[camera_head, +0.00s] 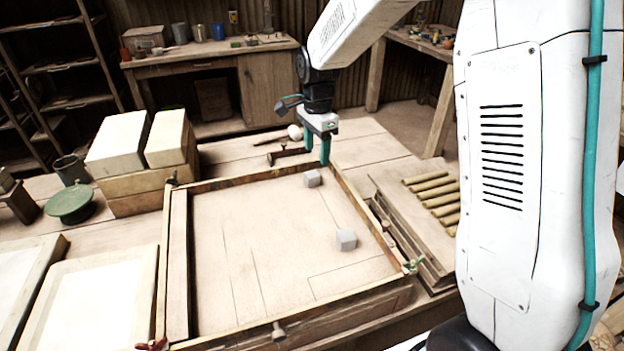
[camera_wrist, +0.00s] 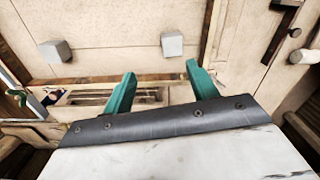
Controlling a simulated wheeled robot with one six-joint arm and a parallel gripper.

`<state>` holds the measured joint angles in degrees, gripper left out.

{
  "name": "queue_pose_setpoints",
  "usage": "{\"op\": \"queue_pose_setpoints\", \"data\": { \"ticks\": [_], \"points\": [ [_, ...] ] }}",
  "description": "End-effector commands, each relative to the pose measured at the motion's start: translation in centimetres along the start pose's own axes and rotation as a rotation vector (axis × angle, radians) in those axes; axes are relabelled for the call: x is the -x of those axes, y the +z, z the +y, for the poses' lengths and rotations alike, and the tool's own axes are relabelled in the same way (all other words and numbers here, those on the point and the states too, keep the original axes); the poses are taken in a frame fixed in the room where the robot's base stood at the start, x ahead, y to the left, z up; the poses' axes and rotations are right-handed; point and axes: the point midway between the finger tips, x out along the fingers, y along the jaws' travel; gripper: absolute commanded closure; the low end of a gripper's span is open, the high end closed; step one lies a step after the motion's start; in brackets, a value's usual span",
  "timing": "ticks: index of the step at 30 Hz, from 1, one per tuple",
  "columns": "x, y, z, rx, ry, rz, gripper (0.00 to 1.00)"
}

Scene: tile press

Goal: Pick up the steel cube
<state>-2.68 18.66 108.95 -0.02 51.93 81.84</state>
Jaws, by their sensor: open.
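Two small grey cubes lie apart inside the wooden frame of the press. The far cube (camera_head: 312,178) sits near the frame's back right corner; it also shows right of centre in the wrist view (camera_wrist: 172,44). The near cube (camera_head: 346,239) lies closer to the right side, and at the upper left of the wrist view (camera_wrist: 55,51). Both look alike, and I cannot tell by sight which is steel. My gripper (camera_head: 317,156) hangs by the frame's back right corner, close to the far cube. Its teal fingers (camera_wrist: 160,68) are apart with nothing between them.
The frame's raised wooden rim (camera_head: 347,196) surrounds the cubes. Clay-coloured rods (camera_head: 432,193) lie on a board to the right. Pale blocks (camera_head: 118,144) and a green round pot (camera_head: 70,203) stand to the left. The frame's middle is clear.

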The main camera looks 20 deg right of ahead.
Motion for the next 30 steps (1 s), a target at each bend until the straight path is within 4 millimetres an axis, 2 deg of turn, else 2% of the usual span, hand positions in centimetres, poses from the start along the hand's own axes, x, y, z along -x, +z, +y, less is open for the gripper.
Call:
{"op": "queue_pose_setpoints", "data": {
  "ticks": [1, 6, 17, 24, 30],
  "points": [
    [-1.1, -0.1, -0.8, -0.035, 0.006, -0.001, 0.42],
    [-3.0, -0.2, -2.1, -0.099, 0.009, -0.001, 0.42],
    [-6.5, -0.1, -2.2, -0.103, 0.01, -0.001, 0.42],
    [-10.0, 0.0, -2.3, -0.103, 0.01, -0.001, 0.42],
    [-10.4, 0.0, -2.3, -0.103, 0.008, -0.001, 0.42]
  ]
}}
